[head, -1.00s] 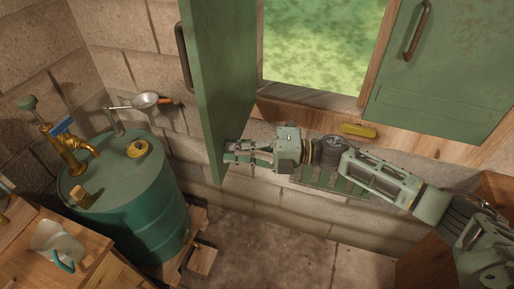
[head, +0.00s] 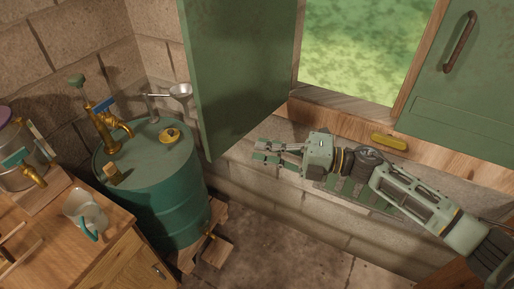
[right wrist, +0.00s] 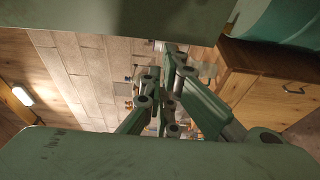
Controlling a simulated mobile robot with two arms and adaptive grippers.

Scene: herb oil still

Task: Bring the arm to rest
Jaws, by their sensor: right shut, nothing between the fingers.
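My right arm comes in from the right in the head view. Its gripper (head: 272,154) points left, just below and beside the lower edge of the open green shutter (head: 235,75). The fingers are empty; they also show in the right wrist view (right wrist: 168,98). Whether the fingertips touch the shutter I cannot tell. My left gripper is in neither view.
A wooden cabinet (head: 80,235) holds a pitcher (head: 86,212). A yellow object (head: 388,141) lies on the sill. A second shutter (head: 455,75) is at right.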

